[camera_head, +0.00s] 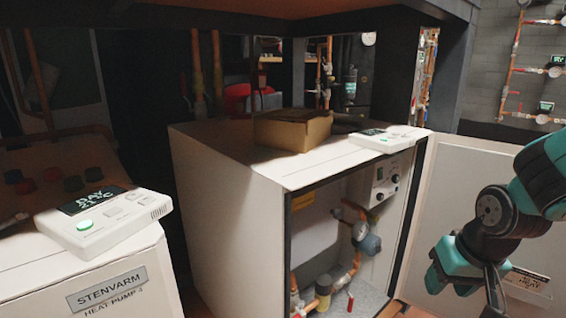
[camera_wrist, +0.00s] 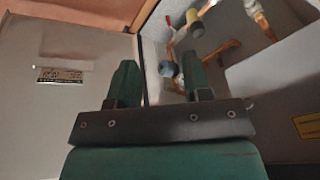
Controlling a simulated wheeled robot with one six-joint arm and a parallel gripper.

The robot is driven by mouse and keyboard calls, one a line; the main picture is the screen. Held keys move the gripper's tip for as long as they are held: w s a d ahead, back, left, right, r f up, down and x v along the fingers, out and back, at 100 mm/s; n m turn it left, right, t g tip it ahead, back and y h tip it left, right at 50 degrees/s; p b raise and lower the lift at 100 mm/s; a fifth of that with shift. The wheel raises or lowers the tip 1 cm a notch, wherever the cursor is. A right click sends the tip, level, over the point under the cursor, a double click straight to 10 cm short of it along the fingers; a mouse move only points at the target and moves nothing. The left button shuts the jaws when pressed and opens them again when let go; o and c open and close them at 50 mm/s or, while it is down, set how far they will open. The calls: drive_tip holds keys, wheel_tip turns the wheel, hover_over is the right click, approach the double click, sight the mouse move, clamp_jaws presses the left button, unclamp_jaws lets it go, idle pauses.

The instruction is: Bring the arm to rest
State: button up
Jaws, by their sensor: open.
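My gripper (camera_wrist: 160,82) shows in the wrist view with its two teal fingers apart and nothing between them. In the head view my teal and black arm is at the right, in front of the open door (camera_head: 476,165) of a white heat pump cabinet (camera_head: 228,200). The gripper's fingertips cannot be made out in the head view. In the wrist view the door (camera_wrist: 75,100) is at left, with a small label, and the cabinet's inside with pipes and a blue-grey round part (camera_wrist: 168,69) lies beyond the fingers.
Another heat pump (camera_head: 100,285) with a controller (camera_head: 105,222) stands at left. Wall pipes are at right.

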drive_tip(key=s+a+r+n+g+y, duration=0.2)
drive_tip(key=s+a+r+n, duration=0.25)
drive_tip(key=s+a, duration=0.3)
drive_tip(key=s+a+r+n+g+y, duration=0.1)
drive_tip(key=s+a+r+n, duration=0.4)
drive_tip(key=s, duration=0.4)
wheel_tip(320, 180, up, 37)
drive_tip(key=m+p, duration=0.1)
drive_tip(key=p, duration=3.6)
drive_tip(key=shift+w+a, duration=0.25)
drive_tip(key=shift+a, duration=0.15)
drive_tip(key=shift+f+m, duration=0.15)
drive_tip(key=shift+m, duration=0.1)
